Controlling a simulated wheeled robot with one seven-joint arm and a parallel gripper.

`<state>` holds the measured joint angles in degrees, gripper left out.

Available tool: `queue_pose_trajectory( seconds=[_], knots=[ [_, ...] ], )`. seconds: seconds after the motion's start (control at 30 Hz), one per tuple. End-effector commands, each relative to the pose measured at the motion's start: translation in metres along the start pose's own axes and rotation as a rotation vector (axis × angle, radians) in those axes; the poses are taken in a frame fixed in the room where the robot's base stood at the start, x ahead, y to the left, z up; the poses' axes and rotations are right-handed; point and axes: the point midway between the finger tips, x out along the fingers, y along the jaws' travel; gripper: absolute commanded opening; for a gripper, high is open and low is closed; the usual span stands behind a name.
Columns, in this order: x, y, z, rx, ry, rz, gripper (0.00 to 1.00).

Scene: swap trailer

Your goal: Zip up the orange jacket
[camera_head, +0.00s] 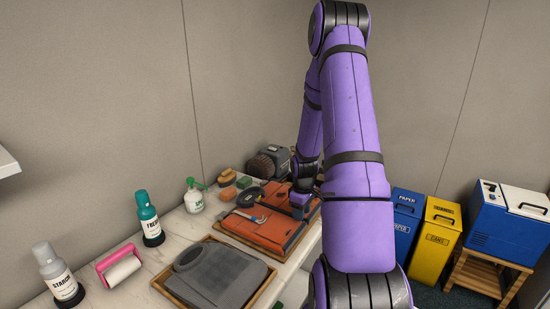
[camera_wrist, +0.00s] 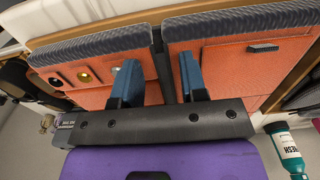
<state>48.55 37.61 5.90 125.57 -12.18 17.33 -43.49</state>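The orange jacket (camera_head: 262,232) lies flat in a shallow wooden tray on the counter, partly hidden behind my arm. The wrist view shows its two orange front panels (camera_wrist: 225,70) with grey ribbed hems, and a dark strip (camera_wrist: 166,75) running between them. My gripper (camera_wrist: 158,68) is over the jacket, its two blue fingers apart on either side of the dark strip. I see nothing held between them. I cannot tell whether the fingertips touch the cloth. No zip pull can be made out. In the head view the gripper (camera_head: 299,208) is small and partly covered.
A grey folded garment (camera_head: 215,275) lies in a nearer tray. A pink lint roller (camera_head: 120,267), a starch bottle (camera_head: 55,272), a teal bottle (camera_head: 149,217) and a spray bottle (camera_head: 194,196) stand left. Brushes (camera_head: 227,176) and a dark machine (camera_head: 267,162) are behind. Bins (camera_head: 435,240) stand right.

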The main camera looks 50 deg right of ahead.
Motion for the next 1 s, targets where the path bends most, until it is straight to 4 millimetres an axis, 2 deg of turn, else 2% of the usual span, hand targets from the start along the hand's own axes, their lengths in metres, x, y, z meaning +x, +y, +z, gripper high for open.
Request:
queue_pose_trajectory(
  seconds=[0.07,0.7,1.0],
  knots=[
    [-0.001,-0.001,0.015,0.003,-0.001,-0.001,0.39],
    [-0.113,0.000,0.011,0.000,0.003,0.004,0.39],
    [-0.152,-0.030,-0.008,0.013,0.012,0.047,0.39]
  ],
)
